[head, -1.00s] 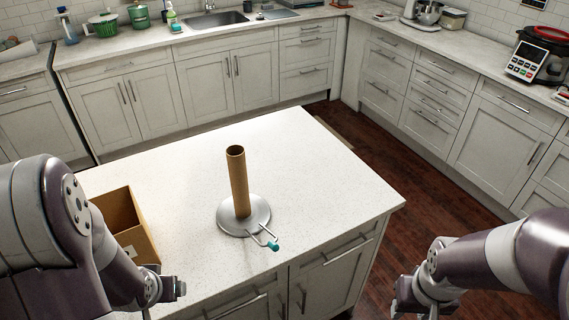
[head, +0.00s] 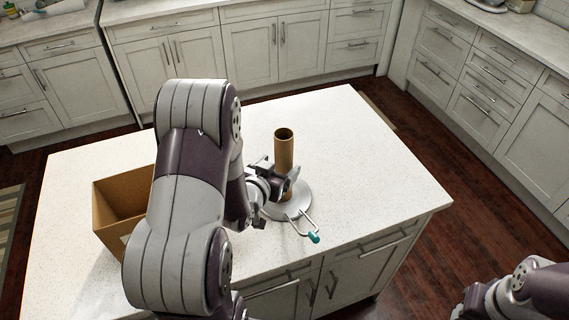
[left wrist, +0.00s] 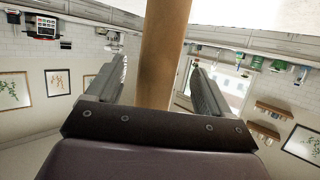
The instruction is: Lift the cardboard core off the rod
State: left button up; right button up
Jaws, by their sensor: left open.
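The brown cardboard core (head: 284,152) stands upright on a round metal base (head: 300,208) on the island top. The rod inside it is not visible. A wire arm with a teal tip (head: 314,237) sticks out from the base toward the front. My left gripper (head: 289,183) is open at the core's lower half. In the left wrist view the core (left wrist: 164,50) stands between the two spread fingers (left wrist: 157,82), with visible gaps to both sides. My right arm shows at the lower right edge, but its fingers cannot be made out.
An open cardboard box (head: 112,215) stands on the island's left part, partly hidden behind my left arm. The island top (head: 360,150) is clear to the right of the core. Cabinets line the back and right beyond the floor.

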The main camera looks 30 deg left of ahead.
aim_at(279, 166)
pick_arm(q)
jog(key=shift+w, duration=1.2)
jog(key=shift+w+a+f, duration=0.1)
jog(key=shift+w+f, duration=0.2)
jog(key=shift+w, duration=0.15)
jog(key=shift+s+r, duration=0.1)
jog(key=c, duration=0.8)
jog(key=shift+o, duration=0.2)
